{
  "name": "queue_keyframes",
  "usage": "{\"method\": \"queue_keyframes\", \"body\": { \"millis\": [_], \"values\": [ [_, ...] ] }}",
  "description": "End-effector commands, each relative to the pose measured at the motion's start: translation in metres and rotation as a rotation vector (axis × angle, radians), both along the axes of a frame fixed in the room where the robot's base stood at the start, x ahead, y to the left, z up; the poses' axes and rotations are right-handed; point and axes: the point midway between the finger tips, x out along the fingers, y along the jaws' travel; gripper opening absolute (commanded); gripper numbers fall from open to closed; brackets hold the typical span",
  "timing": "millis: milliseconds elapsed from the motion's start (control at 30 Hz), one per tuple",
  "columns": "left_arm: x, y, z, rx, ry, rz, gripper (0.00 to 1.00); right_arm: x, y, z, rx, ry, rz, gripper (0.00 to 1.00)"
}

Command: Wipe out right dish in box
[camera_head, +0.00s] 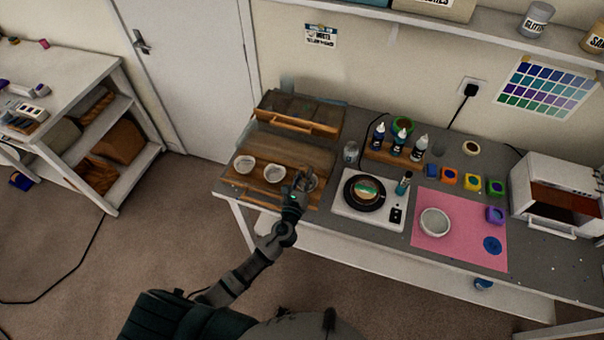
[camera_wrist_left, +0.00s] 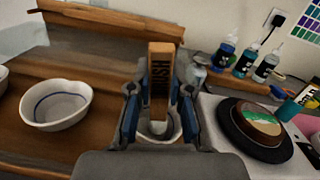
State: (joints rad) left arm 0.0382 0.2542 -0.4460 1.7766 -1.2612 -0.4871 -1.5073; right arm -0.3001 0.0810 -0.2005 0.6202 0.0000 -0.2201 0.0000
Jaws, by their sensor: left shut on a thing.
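The wooden box (camera_head: 285,150) lies open on the bench with its lid raised at the back. A left white dish (camera_head: 244,164) and a middle white dish (camera_head: 274,173) sit in it. The middle dish, with a blue line inside, also shows in the left wrist view (camera_wrist_left: 56,104). My left gripper (camera_head: 302,182) is over the right dish (camera_head: 312,184), at the box's right end. In the left wrist view it is shut on a wooden-handled tool (camera_wrist_left: 162,65) with dark lettering. The tool's lower end is down at the right dish (camera_wrist_left: 175,127); whether it touches is hidden. My right gripper is not in view.
Right of the box stands a white plate with a black turntable (camera_head: 351,198). A pink mat (camera_head: 460,246) with a white bowl (camera_head: 434,222) lies further right. Bottles in a wooden rack (camera_head: 381,153) and a clear jar (camera_head: 351,152) stand behind the plate.

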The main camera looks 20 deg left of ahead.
Motion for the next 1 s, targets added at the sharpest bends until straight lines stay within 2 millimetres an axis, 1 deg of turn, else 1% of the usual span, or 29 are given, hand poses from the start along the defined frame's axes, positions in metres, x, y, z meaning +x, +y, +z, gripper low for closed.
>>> {"method": "queue_keyframes", "body": {
  "millis": [167,367,533,733,1000],
  "values": [
    [0.006,0.0,-0.001,0.0,0.0,0.001,0.0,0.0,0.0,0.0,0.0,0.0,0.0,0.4],
    [0.009,0.007,-0.001,0.001,0.0,0.001,0.0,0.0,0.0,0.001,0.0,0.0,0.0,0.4],
    [0.006,0.012,0.0,0.001,0.001,0.001,0.0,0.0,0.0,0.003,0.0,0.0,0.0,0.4],
    [-0.001,0.012,0.001,0.0,0.001,0.001,0.0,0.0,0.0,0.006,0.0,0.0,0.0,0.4],
    [-0.004,0.005,0.0,-0.001,0.0,0.0,0.0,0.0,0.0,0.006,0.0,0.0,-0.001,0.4]
  ]
}}
